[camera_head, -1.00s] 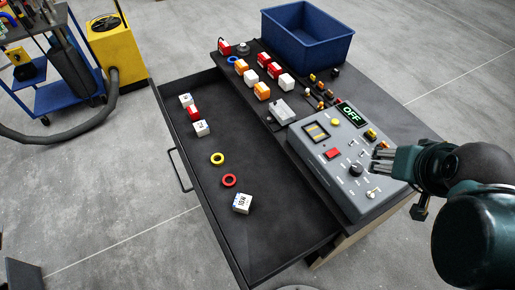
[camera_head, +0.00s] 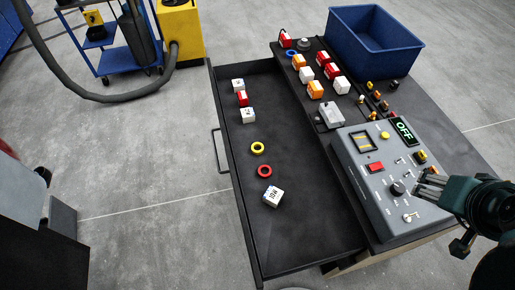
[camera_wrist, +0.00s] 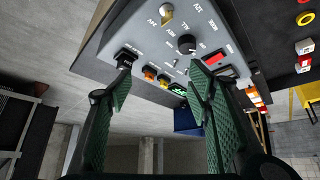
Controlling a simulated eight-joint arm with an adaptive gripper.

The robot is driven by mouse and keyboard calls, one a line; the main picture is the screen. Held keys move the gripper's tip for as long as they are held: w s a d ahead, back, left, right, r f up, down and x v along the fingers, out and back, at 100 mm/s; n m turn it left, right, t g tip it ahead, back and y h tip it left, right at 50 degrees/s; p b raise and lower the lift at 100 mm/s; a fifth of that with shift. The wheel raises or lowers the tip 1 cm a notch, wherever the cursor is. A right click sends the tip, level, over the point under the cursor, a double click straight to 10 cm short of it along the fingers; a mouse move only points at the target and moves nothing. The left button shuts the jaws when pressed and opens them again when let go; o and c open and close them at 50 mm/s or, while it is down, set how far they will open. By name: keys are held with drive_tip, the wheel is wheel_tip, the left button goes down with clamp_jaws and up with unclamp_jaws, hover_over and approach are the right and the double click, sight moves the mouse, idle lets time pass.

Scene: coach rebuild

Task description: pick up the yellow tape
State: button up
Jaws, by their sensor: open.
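The yellow tape (camera_head: 257,148) is a small ring lying flat in the open dark drawer (camera_head: 290,240), just above a red tape ring (camera_head: 264,171) in the head view. In the wrist view the yellow tape (camera_wrist: 305,19) shows at the top right corner. My gripper (camera_head: 428,188) is at the right of the head view, over the grey control panel and well away from the tape. In the wrist view my gripper (camera_wrist: 160,95) has its two green-padded fingers apart with nothing between them.
The grey control panel (camera_head: 372,208) with knobs and an OFF display stands right of the drawer. A blue bin (camera_head: 375,45) stands at the back. The drawer's front part is clear.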

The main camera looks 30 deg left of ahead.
drive_tip(key=shift+a, duration=0.1)
drive_tip(key=shift+c, duration=0.2)
drive_tip(key=w+a+f+n+g+p, duration=0.1)
drive_tip(key=w+a+f+n, duration=0.1)
drive_tip(key=w+a+n, duration=0.5)
drive_tip(key=w+a+f+g+y, duration=0.15)
drive_tip(key=w+a, duration=0.25)
drive_tip(key=a, duration=0.8)
drive_tip(key=w+a+f+n+g+p, duration=0.1)
drive_tip(key=w+a+f+n+g, duration=0.1)
drive_tip(key=w+a+n, duration=0.5)
drive_tip(key=s+a+f+n+g, duration=0.1)
drive_tip(key=a+f, duration=0.6)
drive_tip(key=a, duration=0.3)
drive_tip(key=s+a+f+n+h, duration=0.1)
drive_tip(key=s+a+f+n, duration=0.1)
drive_tip(key=a+f, duration=0.6)
drive_tip(key=s+a+f+n+g+p, duration=0.1)
drive_tip(key=s+a+f+n, duration=0.1)
drive_tip(key=a+f, duration=0.5)
drive_tip(key=shift+s+a+f+g+h, duration=0.1)
drive_tip(key=shift+s+a+g+h, duration=0.1)
drive_tip(key=shift+a, duration=1.2)
drive_tip(key=shift+s+a+f+g+h, duration=0.1)
drive_tip(key=shift+a+g, duration=0.05)
drive_tip(key=shift+a, duration=1.2)
drive_tip(key=shift+s+a+f, duration=0.1)
drive_tip(key=shift+a+f, duration=0.05)
drive_tip(key=shift+f, duration=0.05)
